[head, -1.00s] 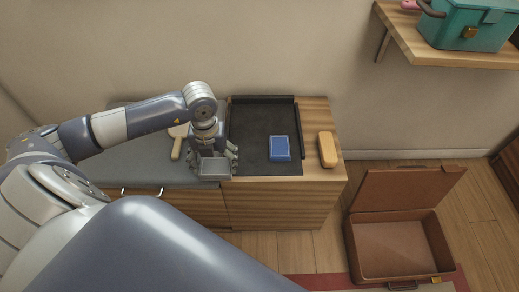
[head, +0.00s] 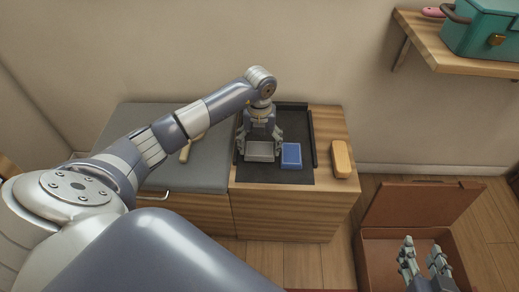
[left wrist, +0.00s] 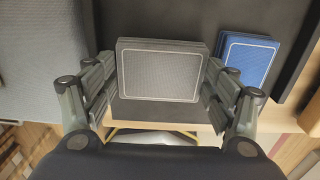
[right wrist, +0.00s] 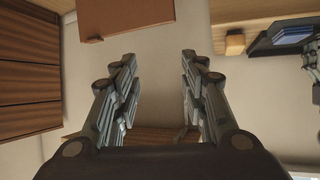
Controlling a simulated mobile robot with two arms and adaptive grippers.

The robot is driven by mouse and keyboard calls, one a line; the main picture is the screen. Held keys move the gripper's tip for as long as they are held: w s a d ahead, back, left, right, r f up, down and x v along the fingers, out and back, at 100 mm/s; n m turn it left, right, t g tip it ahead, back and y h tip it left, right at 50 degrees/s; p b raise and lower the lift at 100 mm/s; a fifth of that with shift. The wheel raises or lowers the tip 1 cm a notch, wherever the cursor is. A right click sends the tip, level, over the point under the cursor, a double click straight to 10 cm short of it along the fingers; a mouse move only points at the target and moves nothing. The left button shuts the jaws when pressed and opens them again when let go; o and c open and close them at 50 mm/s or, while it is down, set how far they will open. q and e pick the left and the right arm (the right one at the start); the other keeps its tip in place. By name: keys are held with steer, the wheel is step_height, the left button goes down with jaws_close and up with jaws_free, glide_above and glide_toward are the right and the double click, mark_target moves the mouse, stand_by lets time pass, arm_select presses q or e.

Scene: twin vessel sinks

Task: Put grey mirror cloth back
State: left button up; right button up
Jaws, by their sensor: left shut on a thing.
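The grey mirror cloth (head: 260,151) is a flat grey folded block with a pale border line, seen clearly in the left wrist view (left wrist: 160,72). My left gripper (head: 260,148) is shut on it, with a finger at each side. It is over the left part of the black tray (head: 300,176); I cannot tell whether it touches the tray. A blue cloth (head: 291,155) lies in the tray just to its right, also in the left wrist view (left wrist: 250,58). My right gripper (head: 422,247) is open and empty above the brown case.
A yellow-orange block (head: 341,160) lies on the wooden top right of the tray. A wooden-handled brush (head: 186,152) lies on the grey counter (head: 205,175) at left. The open brown case (head: 378,262) stands on the floor. A shelf (head: 440,52) holds a teal box (head: 485,35).

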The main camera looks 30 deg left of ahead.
arm_select(q)
steer(key=shift+f, duration=0.7)
arm_select(e)
steer(key=shift+w+a+r+t+y, duration=0.15)
steer(key=shift+w+r+t, duration=0.2)
steer(key=shift+r, duration=0.15)
steer(key=shift+w+a+r+t+y, duration=0.15)
steer(key=shift+w+r+t, duration=0.2)
steer(key=shift+r, duration=0.15)
arm_select(q)
steer(key=shift+f, duration=0.1)
arm_select(e)
steer(key=shift+w+r, duration=0.1)
arm_select(q)
steer(key=o, duration=0.9)
steer(key=shift+o, duration=0.2)
arm_select(e)
steer(key=shift+a, duration=0.1)
